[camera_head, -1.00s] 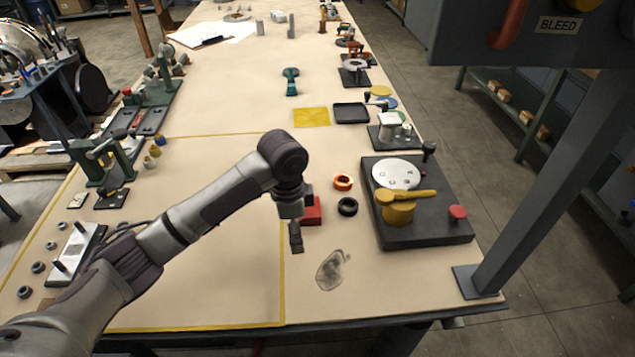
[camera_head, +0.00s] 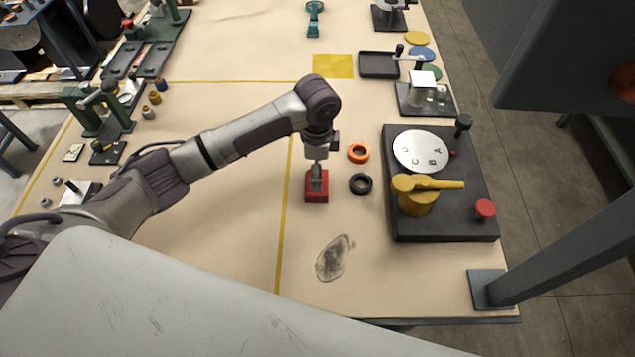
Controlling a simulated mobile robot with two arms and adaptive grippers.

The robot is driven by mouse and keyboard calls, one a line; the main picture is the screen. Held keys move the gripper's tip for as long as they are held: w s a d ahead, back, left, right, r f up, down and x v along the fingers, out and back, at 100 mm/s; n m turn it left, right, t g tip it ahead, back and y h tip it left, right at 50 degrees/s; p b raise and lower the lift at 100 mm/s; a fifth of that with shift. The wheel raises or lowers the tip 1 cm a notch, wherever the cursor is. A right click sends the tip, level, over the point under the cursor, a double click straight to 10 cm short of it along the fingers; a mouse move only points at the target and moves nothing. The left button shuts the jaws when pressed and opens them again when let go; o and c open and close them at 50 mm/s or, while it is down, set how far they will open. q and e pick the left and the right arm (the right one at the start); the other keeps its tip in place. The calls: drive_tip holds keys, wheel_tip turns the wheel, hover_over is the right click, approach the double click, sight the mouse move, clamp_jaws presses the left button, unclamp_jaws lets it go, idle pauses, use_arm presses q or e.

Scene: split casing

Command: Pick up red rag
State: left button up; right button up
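The red rag (camera_head: 317,192) looks like a small folded red block on the table, left of two rings. My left gripper (camera_head: 317,178) points down right over the rag, and its fingertips overlap the rag's upper part in the picture. The fingers are seen nearly edge-on, so I cannot tell whether they are open or shut, or whether they touch the rag. The rag appears to rest on the table. My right gripper is not in view.
An orange ring (camera_head: 358,152) and a black ring (camera_head: 361,184) lie just right of the rag. A dark plate with a yellow lever (camera_head: 430,184) is further right. A dark smudge (camera_head: 332,259) marks the table in front. A grey post (camera_head: 560,255) stands at the right edge.

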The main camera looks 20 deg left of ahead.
use_arm(q)
drive_tip(key=shift+w+f, duration=0.1)
drive_tip(key=shift+f, duration=0.5)
drive_tip(key=f+p, duration=0.1)
drive_tip(key=f, duration=0.3)
drive_tip(key=shift+s+f, duration=0.2)
drive_tip(key=shift+f, duration=0.2)
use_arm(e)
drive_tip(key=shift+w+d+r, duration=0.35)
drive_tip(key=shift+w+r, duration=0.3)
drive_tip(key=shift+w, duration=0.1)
use_arm(q)
drive_tip(key=c, duration=0.9)
